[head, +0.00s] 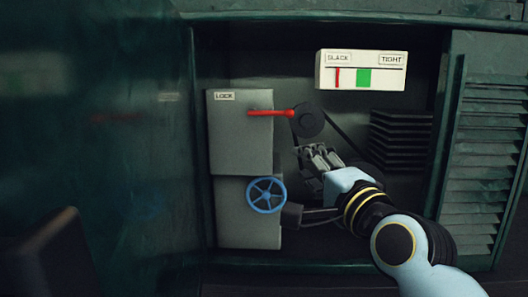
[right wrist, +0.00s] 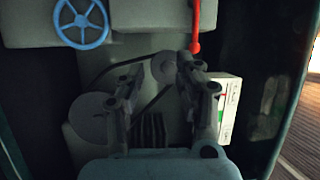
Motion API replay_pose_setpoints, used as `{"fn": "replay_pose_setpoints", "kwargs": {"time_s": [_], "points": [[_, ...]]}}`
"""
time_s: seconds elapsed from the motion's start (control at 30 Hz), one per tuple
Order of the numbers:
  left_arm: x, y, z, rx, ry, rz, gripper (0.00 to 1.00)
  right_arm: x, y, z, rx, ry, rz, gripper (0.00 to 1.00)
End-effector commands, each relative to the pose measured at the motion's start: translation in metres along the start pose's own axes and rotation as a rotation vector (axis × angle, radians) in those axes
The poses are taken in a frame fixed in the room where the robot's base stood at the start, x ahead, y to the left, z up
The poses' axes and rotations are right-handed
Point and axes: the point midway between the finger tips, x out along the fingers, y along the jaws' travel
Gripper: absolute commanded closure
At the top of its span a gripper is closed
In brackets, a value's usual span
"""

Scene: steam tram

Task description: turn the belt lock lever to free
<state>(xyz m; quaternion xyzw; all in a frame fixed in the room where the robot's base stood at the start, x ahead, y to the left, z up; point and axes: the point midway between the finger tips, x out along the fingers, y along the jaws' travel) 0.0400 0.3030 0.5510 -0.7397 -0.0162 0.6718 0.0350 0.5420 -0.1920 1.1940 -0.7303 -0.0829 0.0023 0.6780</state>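The red lock lever (head: 270,113) lies level across the grey box labelled LOCK (head: 240,140), its knobbed end reaching past the box's right edge. In the right wrist view the lever (right wrist: 195,25) hangs from the top of the picture, its knob just beyond one fingertip. My right gripper (head: 318,152) is below and right of the knob, apart from it in the head view. In the right wrist view its fingers (right wrist: 163,68) stand apart with nothing held between them. My left gripper is not in view.
A blue handwheel (head: 266,195) sits below the lock box. A dark pulley (head: 308,120) with a belt is right of the lever. A white SLACK/TIGHT gauge (head: 361,70) has its red mark left of the green band. A louvred panel (head: 487,150) bounds the right side.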

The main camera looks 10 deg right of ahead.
Motion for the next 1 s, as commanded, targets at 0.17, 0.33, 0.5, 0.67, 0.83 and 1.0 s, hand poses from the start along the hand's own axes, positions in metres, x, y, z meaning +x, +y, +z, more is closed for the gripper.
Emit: {"fn": "replay_pose_setpoints", "kwargs": {"time_s": [0.17, 0.33, 0.5, 0.67, 0.83, 1.0], "points": [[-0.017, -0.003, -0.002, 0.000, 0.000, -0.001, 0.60, 0.009, -0.052, -0.003, 0.009, 0.011, -0.069, 0.66], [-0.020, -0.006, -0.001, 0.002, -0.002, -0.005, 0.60, 0.025, -0.055, -0.004, 0.007, 0.011, -0.073, 0.66], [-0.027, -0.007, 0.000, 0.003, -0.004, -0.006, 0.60, 0.059, -0.057, -0.004, 0.005, 0.011, -0.072, 0.66], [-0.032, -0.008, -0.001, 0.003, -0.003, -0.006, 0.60, 0.090, -0.059, -0.004, 0.005, 0.011, -0.071, 0.66], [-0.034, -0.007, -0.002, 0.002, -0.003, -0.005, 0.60, 0.111, -0.059, -0.005, 0.005, 0.012, -0.070, 0.66], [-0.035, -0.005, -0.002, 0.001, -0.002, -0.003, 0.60, 0.117, -0.058, -0.005, 0.005, 0.012, -0.069, 0.66]]}}
